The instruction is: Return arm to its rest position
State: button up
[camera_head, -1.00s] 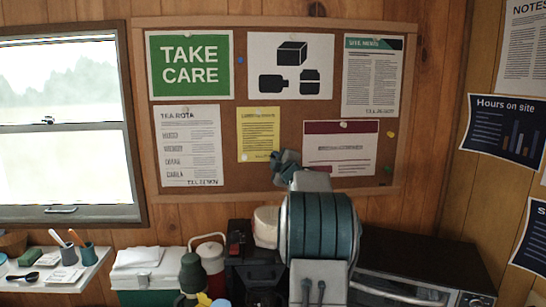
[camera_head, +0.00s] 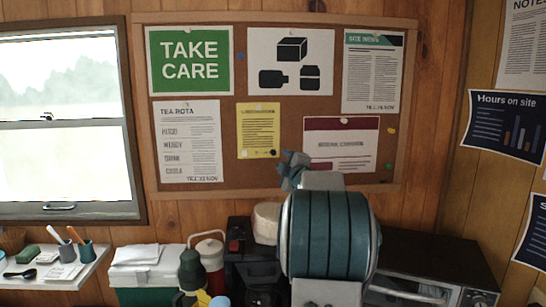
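My arm stands at the bottom centre, its large teal ribbed joint (camera_head: 328,235) close to the camera. A grey link shows behind the top of that joint. Beyond it, a small blue-grey end part, which looks like my gripper (camera_head: 293,168), shows in front of the cork board's lower edge. I cannot make out its fingertips, or whether anything is held. The rest of the arm is cut off by the bottom edge.
A toaster oven (camera_head: 425,265) is right of my arm; a dark machine (camera_head: 252,265) and a red jug (camera_head: 210,262) are left. A cool box (camera_head: 145,272) and a shelf (camera_head: 85,272) with cups stand further left. A cork board (camera_head: 275,185) hangs behind.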

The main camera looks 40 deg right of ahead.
jog(key=b+v, duration=0.1)
jog(key=v, duration=0.6)
jog(key=shift+s, duration=0.15)
jog(key=a+f+m+g, duration=0.1)
jog(key=a, duration=0.1)
jog(key=a+f+m+g, duration=0.1)
jog(key=a+m, duration=0.1)
jog(key=a, duration=0.1)
jog(key=a+f+m+g+h, duration=0.1)
jog(key=a, duration=0.1)
jog(key=shift+a+f+m, duration=0.25)
jog(key=shift+a+m, duration=0.15)
jog(key=s+a+f+m+g+y, duration=0.2)
jog(key=s+a+f+g, duration=0.2)
jog(key=s+a+f, duration=0.3)
jog(key=s+a+f+m+g+y, duration=0.2)
jog(key=s+a+f+g, duration=0.2)
jog(key=s+a, duration=0.5)
jog(key=s+a+f+m+g+y, duration=0.2)
jog(key=s+a+f+g, duration=0.2)
jog(key=s+a+f, duration=0.4)
jog(key=a+f, duration=0.1)
jog(key=a, duration=0.5)
jog(key=shift+a+f+y, duration=0.15)
jog(key=shift+f+y, duration=0.15)
jog(key=shift+f, duration=0.1)
